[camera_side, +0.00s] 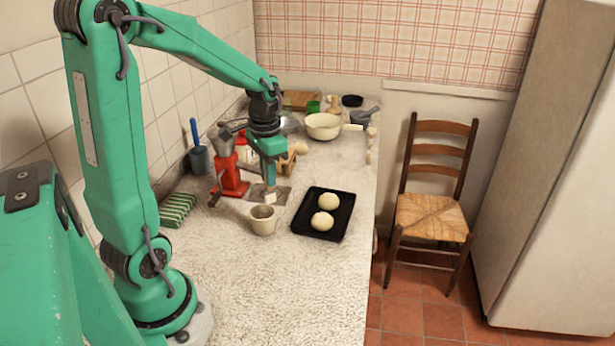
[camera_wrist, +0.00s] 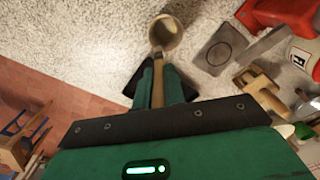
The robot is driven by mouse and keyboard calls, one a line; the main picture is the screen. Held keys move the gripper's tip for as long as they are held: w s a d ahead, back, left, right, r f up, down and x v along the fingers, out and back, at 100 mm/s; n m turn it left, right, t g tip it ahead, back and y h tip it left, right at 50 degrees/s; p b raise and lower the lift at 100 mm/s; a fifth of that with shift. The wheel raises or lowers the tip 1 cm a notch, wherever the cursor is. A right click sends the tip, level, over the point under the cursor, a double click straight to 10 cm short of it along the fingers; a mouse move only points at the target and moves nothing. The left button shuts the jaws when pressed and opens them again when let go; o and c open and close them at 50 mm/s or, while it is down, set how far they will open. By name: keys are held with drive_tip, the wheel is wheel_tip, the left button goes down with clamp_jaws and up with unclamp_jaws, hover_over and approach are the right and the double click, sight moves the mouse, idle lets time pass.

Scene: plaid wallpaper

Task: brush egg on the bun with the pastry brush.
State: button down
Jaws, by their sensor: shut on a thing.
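My gripper (camera_wrist: 157,80) is shut on the handle of the pastry brush (camera_wrist: 158,92). In the side view, my gripper (camera_side: 270,183) points down and the brush's pale bristles (camera_side: 270,198) show below it, just behind and above the cream cup (camera_side: 262,222). In the wrist view the brush tip lines up with the near rim of the cup (camera_wrist: 166,32); I cannot tell whether it touches. Two round pale buns, a far one (camera_side: 328,201) and a near one (camera_side: 322,222), lie on a black tray (camera_side: 340,234) right of the cup. The wrist view does not show the buns.
A striped green cloth (camera_side: 177,209) lies to the left. A cream pan (camera_side: 323,127) stands at the back. The front counter is clear; its right edge drops to the floor by a chair (camera_side: 430,216).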

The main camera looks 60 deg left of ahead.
drive_tip(key=shift+s+a+f, duration=0.3)
drive_tip(key=shift+s+a, duration=0.45)
drive_tip(key=shift+s, duration=0.2)
drive_tip(key=shift+f, duration=0.25)
drive_tip(key=shift+f, duration=2.75)
drive_tip(key=shift+f, duration=0.65)
drive_tip(key=shift+r, duration=0.15)
wheel_tip(320, 180, up, 7)
idle(1.3)
drive_tip(key=shift+w+d, duration=0.1)
idle(0.4)
